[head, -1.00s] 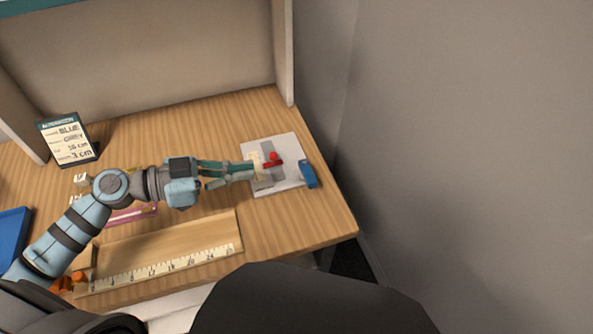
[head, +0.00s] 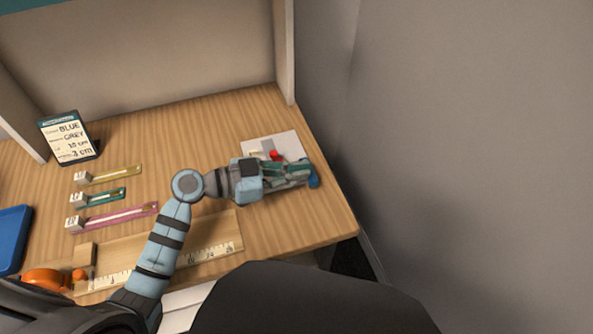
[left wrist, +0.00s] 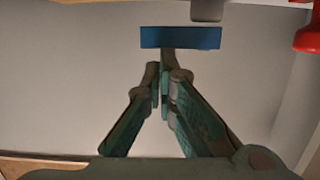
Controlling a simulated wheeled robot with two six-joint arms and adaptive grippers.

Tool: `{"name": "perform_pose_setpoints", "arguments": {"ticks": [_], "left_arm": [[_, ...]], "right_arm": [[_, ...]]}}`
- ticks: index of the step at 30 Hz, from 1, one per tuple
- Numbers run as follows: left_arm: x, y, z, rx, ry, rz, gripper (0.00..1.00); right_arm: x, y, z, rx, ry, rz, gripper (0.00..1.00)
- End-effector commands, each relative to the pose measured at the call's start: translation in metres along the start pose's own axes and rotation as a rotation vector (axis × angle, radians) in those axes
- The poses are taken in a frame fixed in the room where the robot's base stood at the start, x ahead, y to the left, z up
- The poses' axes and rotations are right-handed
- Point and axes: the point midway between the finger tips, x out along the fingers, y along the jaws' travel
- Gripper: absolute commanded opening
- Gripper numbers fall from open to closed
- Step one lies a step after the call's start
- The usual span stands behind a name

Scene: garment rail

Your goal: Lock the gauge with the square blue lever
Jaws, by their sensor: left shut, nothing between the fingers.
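The gauge is a white plate (head: 289,143) at the right end of the table, with a red knob (head: 274,155) on it. The square blue lever (head: 313,180) is at the plate's right edge, partly hidden by my left gripper. In the left wrist view the lever (left wrist: 180,37) is a flat blue bar, with the red knob (left wrist: 308,38) at upper right. My left gripper (head: 304,171) is shut and empty over the plate's near part. Its fingertips (left wrist: 165,80) point at the lever's middle; I cannot tell whether they touch it. My right gripper is out of view.
An order card (head: 69,138) stands at the back left. Several coloured gauge strips (head: 112,175) lie left of my arm. A wooden ruler board (head: 215,235) lies along the front edge. A blue tray (head: 12,240) is far left. A side panel (head: 284,50) stands behind the plate.

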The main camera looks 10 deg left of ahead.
Motion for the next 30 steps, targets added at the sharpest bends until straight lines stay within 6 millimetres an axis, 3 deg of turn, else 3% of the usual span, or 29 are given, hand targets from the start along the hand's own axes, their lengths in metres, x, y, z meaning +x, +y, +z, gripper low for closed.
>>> {"name": "perform_pose_setpoints", "arguments": {"ticks": [30], "left_arm": [[0.005,0.000,-0.001,-0.025,-0.002,-0.113,0.00]], "right_arm": [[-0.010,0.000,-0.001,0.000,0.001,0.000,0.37]]}}
